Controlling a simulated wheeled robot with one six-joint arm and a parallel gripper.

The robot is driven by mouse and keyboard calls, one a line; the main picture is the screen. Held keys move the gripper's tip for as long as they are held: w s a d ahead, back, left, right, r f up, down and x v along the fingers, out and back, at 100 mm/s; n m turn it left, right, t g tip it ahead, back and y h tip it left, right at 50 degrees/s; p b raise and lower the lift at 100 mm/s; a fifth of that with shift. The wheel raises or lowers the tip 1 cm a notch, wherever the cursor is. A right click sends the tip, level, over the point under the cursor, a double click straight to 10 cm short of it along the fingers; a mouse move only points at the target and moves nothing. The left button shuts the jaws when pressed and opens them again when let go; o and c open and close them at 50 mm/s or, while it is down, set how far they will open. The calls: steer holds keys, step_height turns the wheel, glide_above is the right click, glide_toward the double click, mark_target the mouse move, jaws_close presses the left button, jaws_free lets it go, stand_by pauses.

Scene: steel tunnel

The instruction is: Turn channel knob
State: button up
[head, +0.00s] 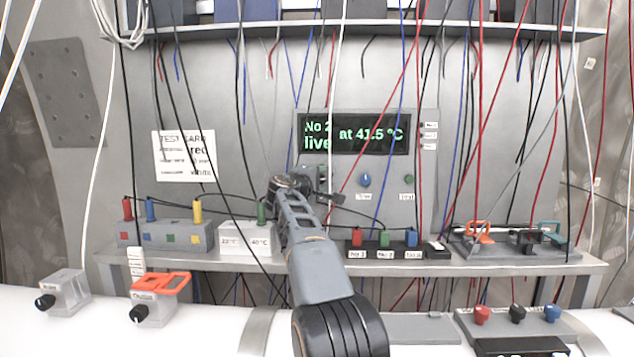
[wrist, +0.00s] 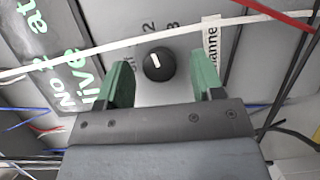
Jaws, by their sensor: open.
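The channel knob (wrist: 158,66) is round and black with a short white mark. In the wrist view it sits on the grey panel, beside the digits 2 and 3 and a partly hidden white "Channel" label (wrist: 211,42). My gripper (wrist: 164,76) is open, with one green finger on each side of the knob in the picture. I see no contact, and the depth left between fingers and knob is unclear. In the head view my gripper (head: 320,184) is in front of the panel below the display and hides the knob. The display (head: 357,134) reads "No 2 live at 41.5 °C".
A blue knob (head: 365,180) and a green button (head: 408,179) are to the right on the panel. Many wires hang in front, and a white cable (wrist: 60,66) crosses the wrist view near the knob. The shelf (head: 400,264) below holds boxes with coloured plugs.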

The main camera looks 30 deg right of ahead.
steer(key=b+v, duration=0.4)
steer(key=v, duration=0.9)
steer(key=shift+s+a+b, duration=0.25)
steer(key=shift+a+b, duration=0.05)
